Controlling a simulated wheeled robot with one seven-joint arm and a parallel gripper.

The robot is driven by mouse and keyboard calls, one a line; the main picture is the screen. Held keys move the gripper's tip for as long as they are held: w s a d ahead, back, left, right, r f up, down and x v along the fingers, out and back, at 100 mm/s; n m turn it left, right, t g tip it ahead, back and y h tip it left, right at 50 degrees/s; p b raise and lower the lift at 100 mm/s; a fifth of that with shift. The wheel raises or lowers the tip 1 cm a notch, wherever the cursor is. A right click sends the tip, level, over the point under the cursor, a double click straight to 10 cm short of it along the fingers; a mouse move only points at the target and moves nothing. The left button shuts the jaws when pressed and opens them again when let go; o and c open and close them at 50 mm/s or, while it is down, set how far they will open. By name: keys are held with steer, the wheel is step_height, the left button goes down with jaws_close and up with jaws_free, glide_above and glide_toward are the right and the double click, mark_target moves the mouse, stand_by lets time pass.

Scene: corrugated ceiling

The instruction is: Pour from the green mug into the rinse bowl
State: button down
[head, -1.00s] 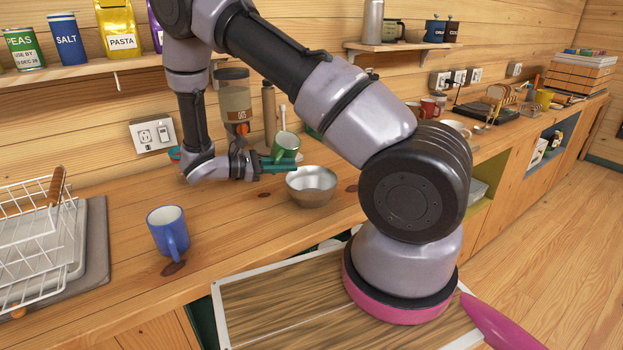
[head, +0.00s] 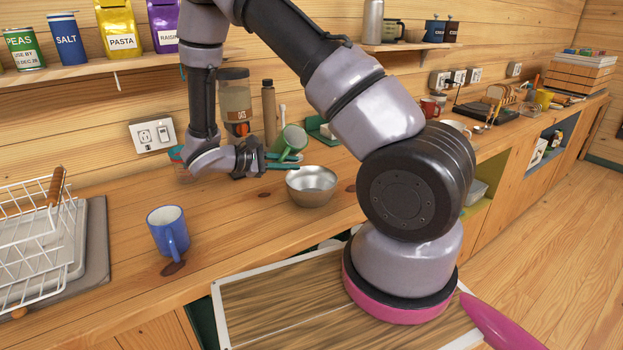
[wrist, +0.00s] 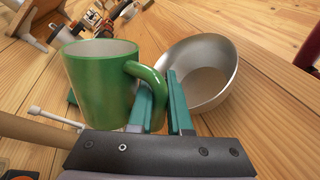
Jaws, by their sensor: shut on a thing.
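The green mug (head: 287,141) is held above the counter, behind and to the left of the metal rinse bowl (head: 312,190). It looks tilted in the head view. My gripper (head: 282,162) has its teal fingers shut on the mug's handle. In the wrist view, the handle of the green mug (wrist: 103,92) passes between the fingertips of my gripper (wrist: 164,92). The rinse bowl (wrist: 203,75) stands upright on the counter beside the fingers, its inside showing pale and empty-looking. The mug's contents cannot be made out.
A blue mug (head: 168,232) stands on the counter (head: 230,235) at left, near a white dish rack (head: 40,240). An oats jar (head: 235,100) and a brown bottle (head: 269,112) stand behind my gripper. The counter between the blue mug and the bowl is clear.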

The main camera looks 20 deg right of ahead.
steer(key=shift+w+f+m+t+y, duration=0.2)
steer(key=shift+f+m+t+y, duration=0.1)
steer(key=shift+f+m+t, duration=0.3)
stand_by(0.7)
steer(key=shift+w+a+r+m+t+p, duration=0.1)
steer(key=shift+w+a+m+t+p, duration=0.1)
steer(key=shift+m+t+p, duration=0.25)
stand_by(0.6)
steer(key=shift+w+r, duration=0.1)
steer(key=shift+w+r+t+p, duration=0.1)
steer(key=shift+r+t+p, duration=0.2)
steer(key=shift+p, duration=0.65)
steer(key=shift+r+m+t+p, duration=0.35)
steer(key=shift+r+m+p, duration=0.2)
steer(key=shift+p, duration=0.3)
steer(key=shift+s+d+f+m+t+p, duration=0.25)
steer(key=shift+s+f+m+p, duration=0.3)
steer(key=shift+p, duration=0.95)
steer(key=shift+w+a+r+m+t+y, duration=0.15)
steer(key=shift+r+m+t, duration=0.2)
steer(key=shift+m, duration=0.25)
steer(key=shift+w+d+r+m+t+y, duration=0.1)
steer(key=shift+r+m+t+y, duration=0.15)
steer(key=shift+m, duration=0.3)
stand_by(0.3)
